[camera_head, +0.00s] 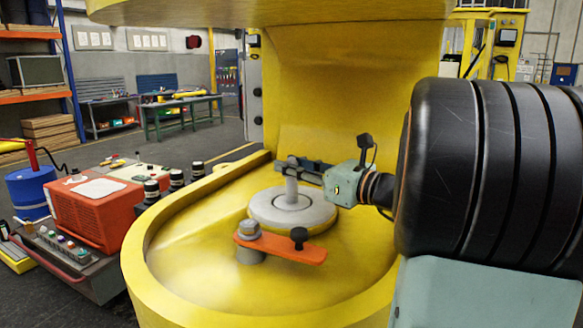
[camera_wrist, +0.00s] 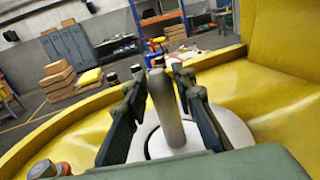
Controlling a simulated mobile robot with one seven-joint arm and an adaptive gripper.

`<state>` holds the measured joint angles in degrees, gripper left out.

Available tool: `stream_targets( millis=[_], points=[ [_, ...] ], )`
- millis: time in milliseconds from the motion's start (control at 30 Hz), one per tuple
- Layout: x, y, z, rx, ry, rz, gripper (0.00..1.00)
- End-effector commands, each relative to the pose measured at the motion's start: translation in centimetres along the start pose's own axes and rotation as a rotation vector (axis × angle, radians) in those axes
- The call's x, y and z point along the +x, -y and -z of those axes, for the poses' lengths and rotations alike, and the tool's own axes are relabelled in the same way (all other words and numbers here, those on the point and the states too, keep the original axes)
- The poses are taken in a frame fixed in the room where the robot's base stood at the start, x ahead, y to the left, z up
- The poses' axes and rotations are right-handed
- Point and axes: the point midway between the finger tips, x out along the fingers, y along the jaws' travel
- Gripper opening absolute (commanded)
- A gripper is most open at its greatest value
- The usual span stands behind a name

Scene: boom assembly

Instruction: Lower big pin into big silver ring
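The big pin (camera_head: 291,190) is a grey metal cylinder standing upright over the middle of the big silver ring (camera_head: 262,207), a flat round plate on the yellow base. In the wrist view, the pin (camera_wrist: 166,112) rises in front of the pale ring (camera_wrist: 236,128). My gripper (camera_head: 297,163) reaches in from the right at the pin's upper part. In the wrist view, my gripper (camera_wrist: 160,78) has one dark finger on each side of the pin, close to it. Whether the fingers press on the pin is unclear. How deep the pin's lower end sits is hidden.
An orange bar (camera_head: 285,248) with a grey bolt (camera_head: 249,230) and a dark knob (camera_head: 299,237) lies in front of the ring. The raised yellow rim (camera_head: 150,265) curves around the base. A yellow wall (camera_head: 340,90) stands behind. An orange box (camera_head: 95,210) is outside, left.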

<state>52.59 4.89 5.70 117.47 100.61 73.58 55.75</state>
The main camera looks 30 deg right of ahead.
Motion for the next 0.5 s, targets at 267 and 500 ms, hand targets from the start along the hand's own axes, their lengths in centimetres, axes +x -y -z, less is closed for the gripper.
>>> stream_targets(
  millis=[267,500],
  points=[
    [-0.01,-0.01,0.23,0.003,-0.004,0.000,0.39],
    [-0.94,0.03,0.50,0.006,-0.008,0.002,0.39]
  ],
)
